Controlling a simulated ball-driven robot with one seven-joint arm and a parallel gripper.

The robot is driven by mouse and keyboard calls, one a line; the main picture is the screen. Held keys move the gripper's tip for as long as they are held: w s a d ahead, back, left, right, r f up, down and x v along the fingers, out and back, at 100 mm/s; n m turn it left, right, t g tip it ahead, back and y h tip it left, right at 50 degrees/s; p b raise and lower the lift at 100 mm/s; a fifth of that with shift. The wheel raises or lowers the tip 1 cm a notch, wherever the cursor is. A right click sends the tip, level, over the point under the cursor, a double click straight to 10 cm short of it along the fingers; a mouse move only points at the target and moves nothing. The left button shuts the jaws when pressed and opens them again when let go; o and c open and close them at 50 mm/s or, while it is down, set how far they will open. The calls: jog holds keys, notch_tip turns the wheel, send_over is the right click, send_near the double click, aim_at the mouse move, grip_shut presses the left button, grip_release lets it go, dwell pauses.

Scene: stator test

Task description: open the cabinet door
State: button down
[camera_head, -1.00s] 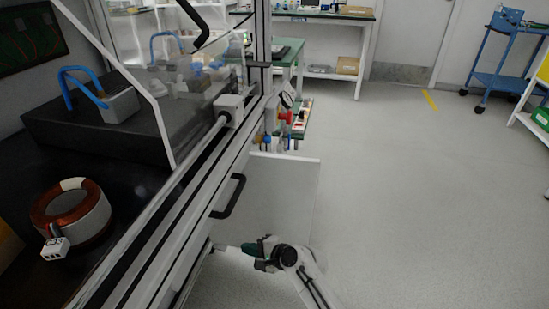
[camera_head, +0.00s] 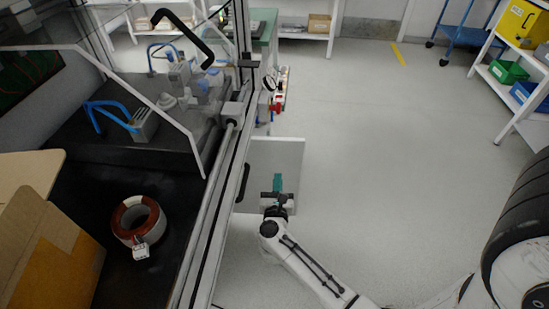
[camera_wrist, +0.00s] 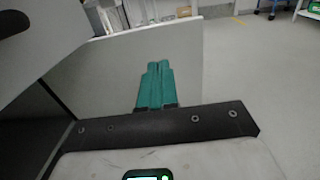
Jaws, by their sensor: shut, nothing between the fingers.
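The cabinet door (camera_head: 290,155) is a light grey panel standing swung out from the cabinet front, to the right of the bench edge. It also fills the upper middle of the wrist view (camera_wrist: 105,72). My gripper (camera_head: 278,178) has teal fingers, shut and empty, pointing at the panel's near face. In the wrist view the fingertips (camera_wrist: 159,64) overlap the panel; whether they touch it I cannot tell. A dark opening (camera_wrist: 25,125) lies at the left.
The bench top holds a copper-wound stator (camera_head: 138,220), an open cardboard box (camera_head: 45,250) and a clear-shielded fixture. A white shelf with coloured bins (camera_head: 508,72) and a blue trolley stand at the right back. The grey floor (camera_head: 390,150) right of the door is clear.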

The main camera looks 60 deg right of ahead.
aim_at(280, 143)
jog(key=b+x, duration=0.1)
jog(key=x, duration=1.2)
jog(key=shift+w+d, duration=0.2)
jog(key=shift+d, duration=0.05)
jog(key=b+x, duration=0.3)
jog(key=x, duration=0.4)
jog(key=shift+d+b, duration=0.3)
jog(key=shift+b, duration=0.05)
jog(key=shift+s+a, duration=0.1)
jog(key=shift+s, duration=0.1)
